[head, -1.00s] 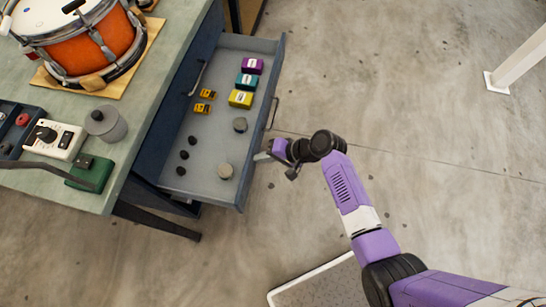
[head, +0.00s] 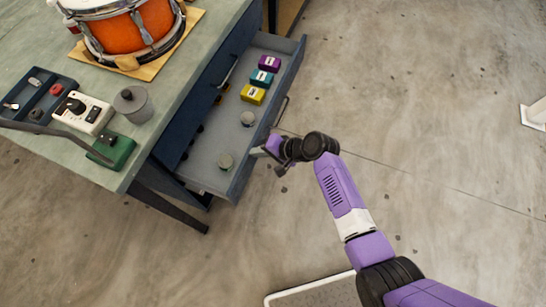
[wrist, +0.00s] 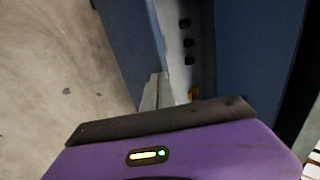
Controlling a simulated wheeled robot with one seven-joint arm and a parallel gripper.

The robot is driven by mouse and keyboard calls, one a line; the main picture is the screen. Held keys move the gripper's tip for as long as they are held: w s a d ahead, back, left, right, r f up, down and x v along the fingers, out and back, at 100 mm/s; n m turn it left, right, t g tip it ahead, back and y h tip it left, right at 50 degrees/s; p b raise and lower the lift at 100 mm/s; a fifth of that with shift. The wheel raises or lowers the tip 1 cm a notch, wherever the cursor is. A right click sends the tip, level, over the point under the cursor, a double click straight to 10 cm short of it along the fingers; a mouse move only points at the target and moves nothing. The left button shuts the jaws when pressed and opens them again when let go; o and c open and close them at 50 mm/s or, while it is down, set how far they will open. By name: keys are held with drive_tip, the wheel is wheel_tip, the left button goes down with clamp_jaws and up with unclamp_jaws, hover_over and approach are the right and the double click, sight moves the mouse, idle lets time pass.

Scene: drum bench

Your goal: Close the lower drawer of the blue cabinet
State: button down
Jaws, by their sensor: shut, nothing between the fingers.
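The blue cabinet (head: 200,108) sits under the bench top. Its lower drawer (head: 213,154) is partly open, with a grey inside and a dark handle (head: 281,112) on its front. The drawer front (wrist: 128,45) also shows in the wrist view. My gripper (head: 260,152) is shut and empty at the outer side of the drawer front, below the handle in the picture. Its fingertips (wrist: 157,90) show in the wrist view against the drawer's edge; exact contact is hard to tell.
The drawer holds purple, teal and yellow boxes (head: 253,94) and grey round pieces (head: 225,161). A closed drawer above has a handle (head: 228,72). An orange drum (head: 130,35), grey canister (head: 133,104) and green device (head: 112,152) stand on the bench.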

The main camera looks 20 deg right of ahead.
drive_tip(key=w+a+b, duration=0.5)
drive_tip(key=w+a, duration=0.4)
drive_tip(key=a, duration=0.4)
drive_tip(key=shift+w, duration=0.25)
drive_tip(key=shift+d, duration=0.1)
